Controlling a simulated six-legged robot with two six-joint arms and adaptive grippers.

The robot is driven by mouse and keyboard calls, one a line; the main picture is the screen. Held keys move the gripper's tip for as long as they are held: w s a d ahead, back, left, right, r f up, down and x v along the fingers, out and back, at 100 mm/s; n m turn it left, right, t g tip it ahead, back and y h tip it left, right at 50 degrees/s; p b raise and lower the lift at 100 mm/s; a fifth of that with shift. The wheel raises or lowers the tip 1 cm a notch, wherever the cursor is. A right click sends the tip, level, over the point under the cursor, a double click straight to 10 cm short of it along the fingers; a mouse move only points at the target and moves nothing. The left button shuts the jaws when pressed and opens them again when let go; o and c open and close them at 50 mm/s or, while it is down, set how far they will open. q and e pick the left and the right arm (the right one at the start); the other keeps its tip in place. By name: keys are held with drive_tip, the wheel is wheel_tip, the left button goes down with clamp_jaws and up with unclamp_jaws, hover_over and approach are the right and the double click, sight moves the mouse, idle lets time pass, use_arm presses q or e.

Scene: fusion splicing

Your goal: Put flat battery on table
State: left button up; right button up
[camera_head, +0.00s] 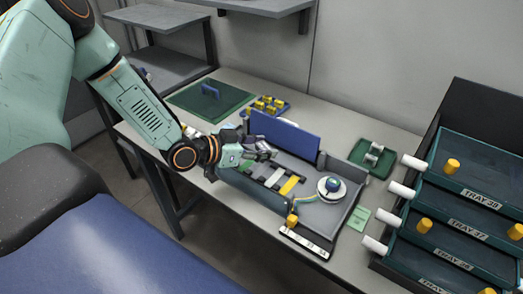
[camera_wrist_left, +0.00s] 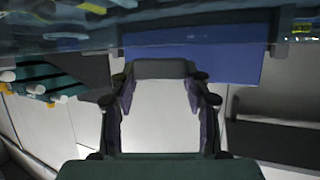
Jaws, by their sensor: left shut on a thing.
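My left gripper (camera_head: 262,153) is above the back left part of the open case (camera_head: 325,215). In the left wrist view its two fingers (camera_wrist_left: 161,80) stand apart with a dark grey block (camera_wrist_left: 161,69) between their tips. The gripper is shut on this block, which looks like the flat battery; its markings cannot be read. In the head view the block is small and partly hidden by the fingers. The grey table (camera_head: 385,189) lies under the case. My right gripper is not in view.
The case holds dark, white and yellow bars (camera_head: 290,185) and a round white spool (camera_head: 331,189). Its blue panel (camera_head: 284,135) stands upright. A green mat (camera_head: 205,105), yellow pieces (camera_head: 266,103), a small green tray (camera_head: 371,157) and a tray rack (camera_head: 460,190) surround it.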

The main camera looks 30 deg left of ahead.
use_arm(q)
drive_tip(key=shift+w+a+f, duration=0.15)
drive_tip(key=shift+w+f, duration=0.15)
drive_tip(key=shift+w, duration=0.05)
drive_tip(key=shift+f, duration=0.15)
drive_tip(key=shift+s+f+b, duration=0.1)
drive_tip(key=shift+s+b, duration=0.15)
drive_tip(key=shift+b, duration=0.05)
drive_tip(key=shift+w+f, duration=0.15)
drive_tip(key=shift+f, duration=0.1)
drive_tip(key=o, duration=0.9)
drive_tip(key=shift+w+f, duration=0.1)
drive_tip(key=shift+o, duration=1.4)
drive_tip(key=shift+s+r, duration=0.2)
drive_tip(key=shift+w, duration=0.1)
